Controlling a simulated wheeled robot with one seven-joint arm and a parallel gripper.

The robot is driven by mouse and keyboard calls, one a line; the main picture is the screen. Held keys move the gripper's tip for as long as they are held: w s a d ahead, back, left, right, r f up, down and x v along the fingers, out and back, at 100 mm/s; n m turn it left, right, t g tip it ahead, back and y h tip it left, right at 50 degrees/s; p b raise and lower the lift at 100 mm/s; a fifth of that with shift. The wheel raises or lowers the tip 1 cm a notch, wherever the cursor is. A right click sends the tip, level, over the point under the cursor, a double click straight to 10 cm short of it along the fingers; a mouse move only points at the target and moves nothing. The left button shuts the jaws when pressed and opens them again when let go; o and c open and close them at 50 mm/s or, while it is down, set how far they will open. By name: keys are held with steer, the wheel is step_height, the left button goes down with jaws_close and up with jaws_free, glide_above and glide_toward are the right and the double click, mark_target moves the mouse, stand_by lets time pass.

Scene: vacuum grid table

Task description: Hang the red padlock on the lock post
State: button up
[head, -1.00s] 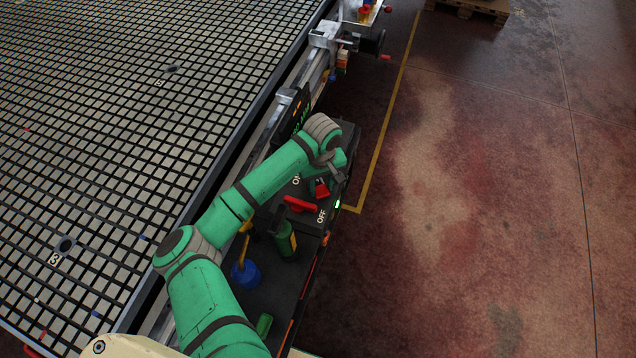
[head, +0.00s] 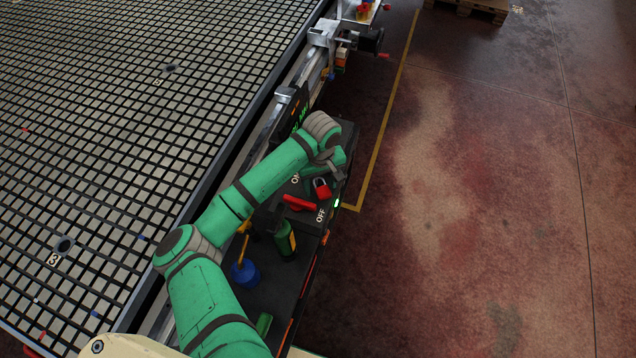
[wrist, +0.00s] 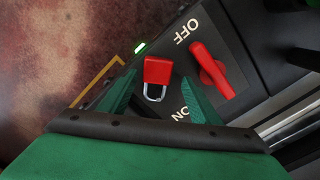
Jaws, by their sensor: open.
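The red padlock (wrist: 157,70) shows in the wrist view, its silver shackle pointing toward my gripper. It also shows in the head view as a small red block (head: 322,189) just below the end of my arm. My gripper (wrist: 158,77) is open, with one green finger on each side of the padlock and gaps visible between them. The padlock lies over the dark panel beside the red switch handle (wrist: 212,70), between the OFF and ON labels. I cannot make out the lock post, or whether the shackle is around it.
The red handle (head: 298,202) is close to my gripper. A green bottle-like item (head: 286,242) and a blue oil can (head: 245,272) stand on the dark shelf nearby. The grid table (head: 110,130) lies left; open floor (head: 480,200) is right.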

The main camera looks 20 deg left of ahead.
step_height(320, 180, up, 11)
steer(key=shift+f, duration=0.2)
stand_by(0.6)
